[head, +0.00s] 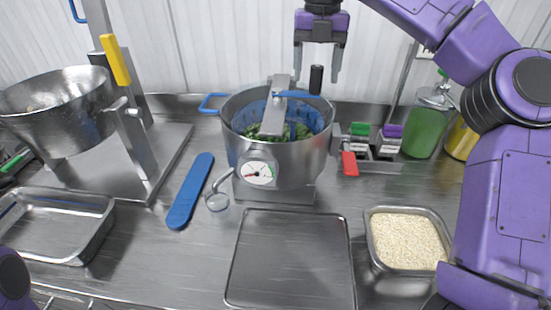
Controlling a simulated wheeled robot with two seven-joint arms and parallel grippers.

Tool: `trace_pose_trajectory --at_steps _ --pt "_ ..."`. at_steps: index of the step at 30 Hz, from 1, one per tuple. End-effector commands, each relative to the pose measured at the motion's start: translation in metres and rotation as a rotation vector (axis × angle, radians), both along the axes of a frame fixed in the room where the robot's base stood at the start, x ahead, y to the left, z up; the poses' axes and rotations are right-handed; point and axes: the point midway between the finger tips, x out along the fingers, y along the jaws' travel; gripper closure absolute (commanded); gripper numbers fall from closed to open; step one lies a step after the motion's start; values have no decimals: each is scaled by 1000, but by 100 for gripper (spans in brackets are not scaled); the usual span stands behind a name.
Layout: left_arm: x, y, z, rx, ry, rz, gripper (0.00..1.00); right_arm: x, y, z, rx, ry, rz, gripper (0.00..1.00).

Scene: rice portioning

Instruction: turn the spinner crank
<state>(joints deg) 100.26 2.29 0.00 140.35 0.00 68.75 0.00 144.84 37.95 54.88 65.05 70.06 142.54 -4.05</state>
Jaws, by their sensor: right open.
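The spinner (310,162) is a round steel pot with a blue basket of green leaves inside and a dial on its front. A steel bar lies across its top, with a blue crank arm (292,95) on it. The crank's upright black knob (316,79) stands at the arm's right end. My right gripper (318,78) hangs above it, pointing down and open, with its fingers to the left and right of the knob in the picture. I cannot tell whether they touch it. My left gripper is not in view.
A steel bowl (55,105) on a stand with a yellow handle is at left. A steel tray (50,228), a blue paddle (190,190) and a flat tray (290,262) lie in front. A rice pan (376,258) is at right. Bottles (424,128) stand behind it.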

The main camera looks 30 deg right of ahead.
Motion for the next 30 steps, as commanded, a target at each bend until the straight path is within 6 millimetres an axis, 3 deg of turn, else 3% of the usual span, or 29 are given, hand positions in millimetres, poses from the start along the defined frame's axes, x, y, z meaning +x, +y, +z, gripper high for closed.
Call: trace_pose_trajectory --at_steps 30 --pt "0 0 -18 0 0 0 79 0 0 -21 0 0 1 32"
